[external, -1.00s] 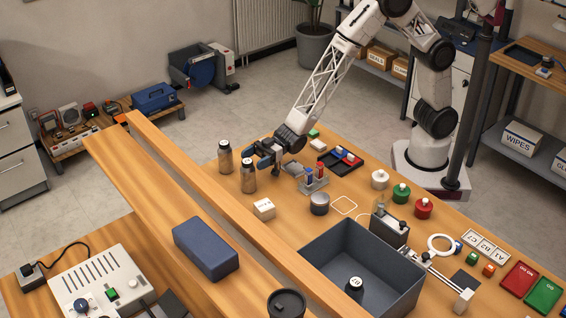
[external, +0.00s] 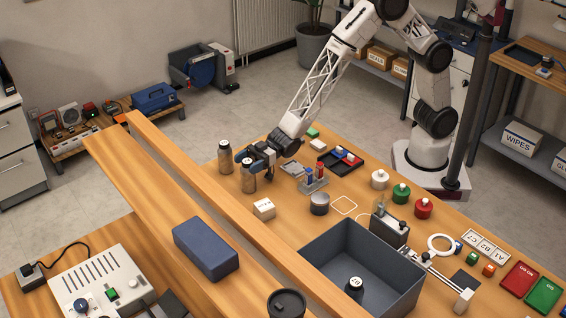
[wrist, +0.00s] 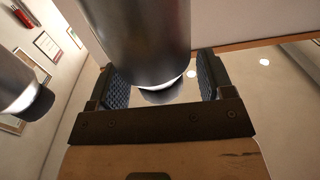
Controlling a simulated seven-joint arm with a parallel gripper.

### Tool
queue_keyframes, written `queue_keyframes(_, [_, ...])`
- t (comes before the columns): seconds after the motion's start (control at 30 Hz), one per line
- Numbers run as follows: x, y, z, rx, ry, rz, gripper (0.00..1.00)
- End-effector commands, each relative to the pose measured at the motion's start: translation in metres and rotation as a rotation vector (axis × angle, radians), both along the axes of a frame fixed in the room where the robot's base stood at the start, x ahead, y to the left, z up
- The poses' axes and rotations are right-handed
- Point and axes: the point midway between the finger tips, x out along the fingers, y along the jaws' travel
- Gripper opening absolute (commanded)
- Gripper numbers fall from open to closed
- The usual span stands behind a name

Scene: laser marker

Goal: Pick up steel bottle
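Two steel bottles with light cap tops stand upright near the back left end of the wooden workbench. The nearer steel bottle (external: 248,181) is beside my gripper (external: 255,160), which reaches in low from behind it. The other steel bottle (external: 225,160) stands just left and farther back. In the wrist view, one steel bottle (wrist: 140,28) fills the top middle, at the space between the two dark ribbed fingers of my gripper (wrist: 162,82). The fingers are spread apart, and I see no firm contact. The other bottle (wrist: 18,85) shows at the left edge.
A grey bin (external: 330,248) and a long wooden beam (external: 200,178) are nearer the camera.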

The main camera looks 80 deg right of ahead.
Motion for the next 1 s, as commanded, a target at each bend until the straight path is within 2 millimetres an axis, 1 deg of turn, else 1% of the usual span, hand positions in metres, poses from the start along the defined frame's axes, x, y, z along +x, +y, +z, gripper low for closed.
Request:
queue_keyframes(0.03, [0.000, 0.000, 0.000, 0.000, 0.000, 0.000, 0.66])
queue_keyframes(0.4, [0.000, 0.000, 0.000, 0.000, 0.000, 0.000, 0.09])
queue_keyframes(0.43, [0.000, 0.000, 0.000, 0.000, 0.000, 0.000, 0.07])
queue_keyframes(0.73, [0.000, 0.000, 0.001, 0.000, 0.000, 0.000, 0.06])
queue_keyframes(0.77, [0.000, 0.000, 0.001, 0.000, 0.000, 0.000, 0.01])
queue_keyframes(1.0, [0.000, 0.000, 0.013, 0.001, -0.001, 0.000, 0.00])
